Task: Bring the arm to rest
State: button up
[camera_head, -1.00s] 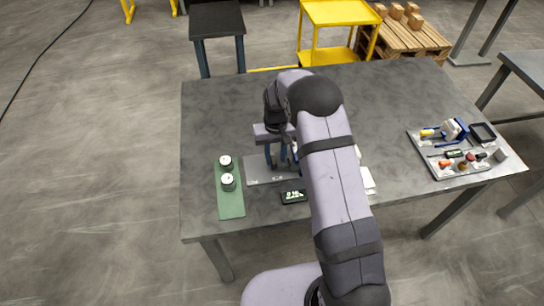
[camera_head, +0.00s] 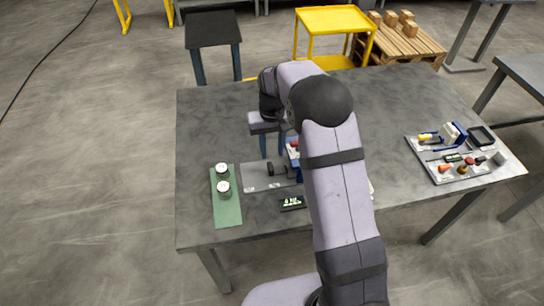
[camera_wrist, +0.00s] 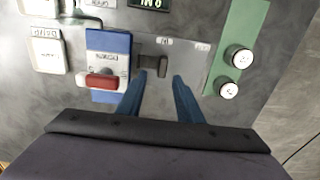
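My gripper (camera_head: 273,152) is above the grey plate (camera_head: 252,178) on the table. In the wrist view its two blue fingers (camera_wrist: 160,78) stand apart with nothing between them. A small dark part (camera_head: 271,169) stands on the plate; in the wrist view it (camera_wrist: 152,65) is just beyond the fingertips. A blue device with a red knob (camera_wrist: 103,81) sits beside it, mostly hidden by my arm in the head view. Two white-topped cylinders (camera_head: 223,187) stand on a green mat (camera_head: 227,212) left of the plate.
A display with green digits (camera_head: 292,203) lies in front of the plate. White labelled pieces (camera_wrist: 46,50) lie beside the blue device. A tray (camera_head: 444,173) of small items is at the table's right. The table's back left (camera_head: 215,110) is clear. A yellow cart (camera_head: 334,22) stands behind.

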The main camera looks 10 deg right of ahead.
jog(key=shift+r, duration=0.25)
dwell(0.3)
jog(key=shift+s+r, duration=0.2)
jog(key=shift+s, duration=0.1)
jog(key=s+d+r, duration=0.1)
jog(key=s, duration=1.2)
jog(key=s+r, duration=0.2)
jog(key=s, duration=1.2)
jog(key=shift+d, duration=0.4)
dwell(0.7)
